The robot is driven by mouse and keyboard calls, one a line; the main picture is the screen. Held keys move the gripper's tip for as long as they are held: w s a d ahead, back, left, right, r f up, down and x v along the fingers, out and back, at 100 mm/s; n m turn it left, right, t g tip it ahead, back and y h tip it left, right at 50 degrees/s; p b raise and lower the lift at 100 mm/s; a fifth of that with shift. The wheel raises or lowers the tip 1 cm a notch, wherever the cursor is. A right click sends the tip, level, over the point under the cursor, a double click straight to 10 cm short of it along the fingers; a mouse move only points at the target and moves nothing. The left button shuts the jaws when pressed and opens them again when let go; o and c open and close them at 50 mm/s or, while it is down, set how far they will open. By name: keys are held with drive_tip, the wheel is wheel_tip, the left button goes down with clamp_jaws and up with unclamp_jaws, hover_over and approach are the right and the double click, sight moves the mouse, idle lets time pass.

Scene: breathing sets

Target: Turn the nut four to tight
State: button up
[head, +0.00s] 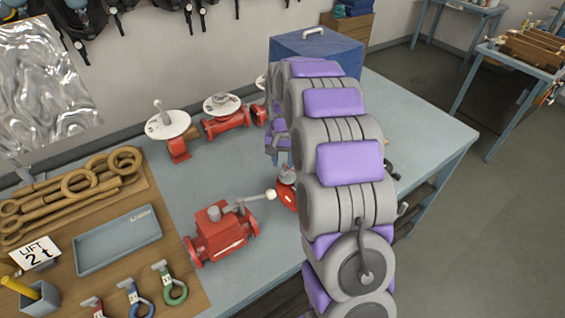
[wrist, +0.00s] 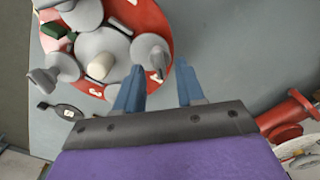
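A round red flange (wrist: 140,14) with white markings shows in the wrist view's upper left. Several grey nut-like parts with flat lobes sit around its grey centre. One grey part (wrist: 150,48) at the flange's lower right is closest to my gripper. The left finger overlaps the flange's edge in the picture; contact cannot be told.
A red valve (head: 222,234) with a lever stands left of my arm on the grey-blue table (head: 175,205). More red valves (head: 225,121) stand behind. A blue box (head: 330,48) is at the back. A blue tray (head: 118,240) and shackles (head: 172,287) lie left.

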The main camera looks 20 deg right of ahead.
sight(283, 167)
wheel_tip(283, 167, up, 16)
drive_tip(key=p, duration=0.1)
drive_tip(key=shift+f, duration=0.2)
idle(0.4)
drive_tip(key=s+a+f+n+g+b, duration=0.15)
drive_tip(key=s+a, duration=0.25)
drive_tip(key=s, duration=0.6)
drive_tip(key=s+a+r+n+t+b, duration=0.15)
drive_tip(key=s+a, duration=0.25)
drive_tip(key=s, duration=0.5)
drive_tip(key=s+a+f+n+g, duration=0.1)
drive_tip(key=s+f, duration=0.3)
drive_tip(key=s, duration=0.6)
drive_tip(key=s+a+f+n+b, duration=0.1)
drive_tip(key=s+f, duration=0.4)
drive_tip(key=s, duration=0.6)
drive_tip(key=shift+a+n+g, duration=0.4)
drive_tip(key=shift+a+n, duration=0.35)
drive_tip(key=shift+n, duration=0.05)
